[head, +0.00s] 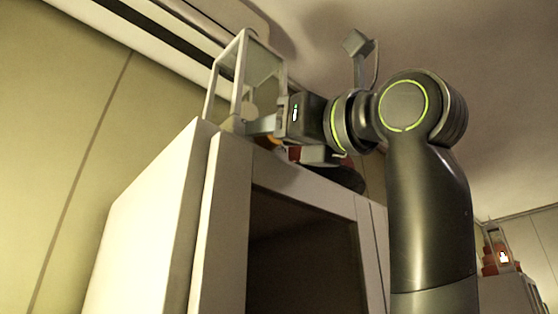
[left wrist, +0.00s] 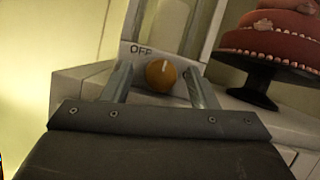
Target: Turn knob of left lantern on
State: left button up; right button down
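The left lantern (head: 240,82) is a pale frame with glass panes on top of a white cabinet. In the left wrist view its pale base (left wrist: 128,60) carries the label "OFF" and a round orange knob (left wrist: 163,74) with a light mark near its top. My left gripper (left wrist: 160,86) is open, its two fingers on either side of the knob. I cannot tell whether either finger touches it. In the head view the left gripper (head: 256,126) is at the lantern's base and hides most of the knob. My right gripper is not in view.
A red tiered cake (left wrist: 278,32) on a dark stand (left wrist: 258,92) stands close to the right of the lantern. The white cabinet (head: 160,220) is below. Another lantern (head: 497,243) with a lit white spot stands at the far right.

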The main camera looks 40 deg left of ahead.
pick_arm(q)
jog(key=c, duration=0.9)
jog(key=shift+m, duration=0.5)
jog(key=shift+s+m+t+h+b, duration=0.1)
jog(key=shift+m+t+h+b, duration=0.2)
jog(key=shift+m+t, duration=0.85)
jog(key=shift+m+t+h+b, duration=0.15)
jog(key=shift+m+t+b, duration=0.3)
jog(key=shift+m, duration=1.35)
jog(key=shift+s+m+t+h+b, duration=0.1)
jog(key=shift+m+t+h+b, duration=0.2)
jog(key=shift+m+t, duration=0.85)
jog(key=shift+m+g, duration=0.35)
jog(key=shift+m, duration=0.15)
